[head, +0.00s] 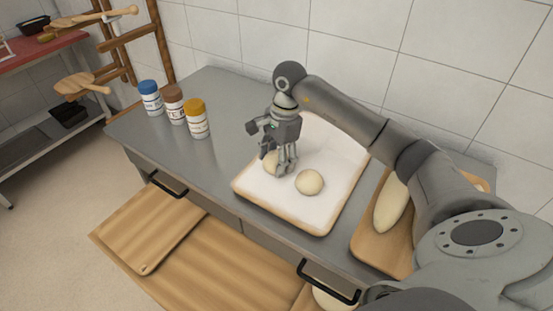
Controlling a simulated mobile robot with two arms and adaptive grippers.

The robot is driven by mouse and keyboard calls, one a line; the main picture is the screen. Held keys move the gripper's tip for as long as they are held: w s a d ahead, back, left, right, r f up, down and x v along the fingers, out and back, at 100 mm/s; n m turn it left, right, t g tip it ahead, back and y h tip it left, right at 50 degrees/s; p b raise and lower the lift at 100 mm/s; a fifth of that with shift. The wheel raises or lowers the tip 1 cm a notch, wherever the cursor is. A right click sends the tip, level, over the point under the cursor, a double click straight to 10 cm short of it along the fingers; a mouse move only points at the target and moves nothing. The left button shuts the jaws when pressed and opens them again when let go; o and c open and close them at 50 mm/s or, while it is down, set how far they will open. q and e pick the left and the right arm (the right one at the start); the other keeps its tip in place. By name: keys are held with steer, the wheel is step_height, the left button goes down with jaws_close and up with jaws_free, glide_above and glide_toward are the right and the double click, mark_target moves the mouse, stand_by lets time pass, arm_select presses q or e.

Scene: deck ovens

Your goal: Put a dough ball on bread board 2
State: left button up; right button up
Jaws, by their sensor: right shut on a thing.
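My right gripper (278,160) points down over a white-topped board with a tan rim (262,196) on the counter. It is shut on a pale dough ball (270,165), partly hidden by the fingers, at the board's left part. I cannot tell whether that ball touches the surface. A second dough ball (309,182) lies on the board, just right of the gripper. A wooden board (369,243) at the right holds a long pale dough piece (391,206). Another wooden board (150,228) is at the lower left. No label shows which is bread board 2. My left gripper is out of view.
Three jars with blue (150,98), brown (175,105) and orange (197,119) lids stand on the grey counter (229,100). The counter's left part is mostly clear. A tiled wall (350,40) is behind. Black drawer handles (328,283) stick out in front.

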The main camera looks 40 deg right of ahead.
steer(key=shift+f, duration=0.65)
steer(key=shift+f, duration=0.25)
steer(key=o, duration=0.9)
steer(key=shift+o, duration=0.2)
steer(key=shift+r, duration=0.15)
